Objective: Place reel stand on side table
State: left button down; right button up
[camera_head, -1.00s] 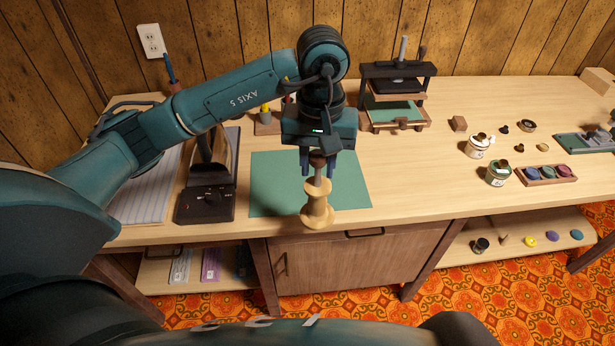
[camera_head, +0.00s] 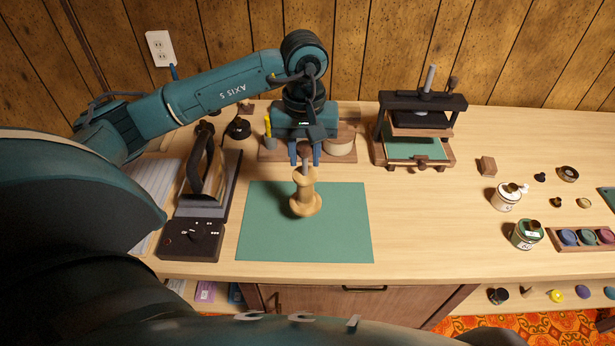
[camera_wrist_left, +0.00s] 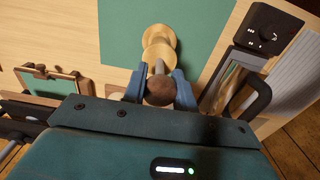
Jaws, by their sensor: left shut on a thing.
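The reel stand (camera_head: 304,198) is a pale wooden spool shape with a metal post and a dark brown knob on top. My left gripper (camera_head: 304,154) is shut on it near the knob, and the stand hangs over the green mat (camera_head: 340,240). I cannot tell whether its base touches the mat. In the left wrist view the stand (camera_wrist_left: 159,45) shows beyond the knob, between the two blue fingers of my left gripper (camera_wrist_left: 160,88). My right gripper is not in view. I cannot make out a separate side table.
A flat iron (camera_head: 202,170) and a black control box (camera_head: 191,240) stand left of the mat. A small press (camera_head: 420,115) stands at the back right. Jars (camera_head: 526,234) and a tray of colour pots (camera_head: 585,238) lie to the right. The table (camera_head: 430,220) is clear between mat and jars.

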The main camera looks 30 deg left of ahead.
aim_at(306, 174)
pick_arm(q)
jog(key=shift+f, duration=2.7)
jog(key=c, duration=1.1)
grip_release()
jog(key=shift+r, duration=0.1)
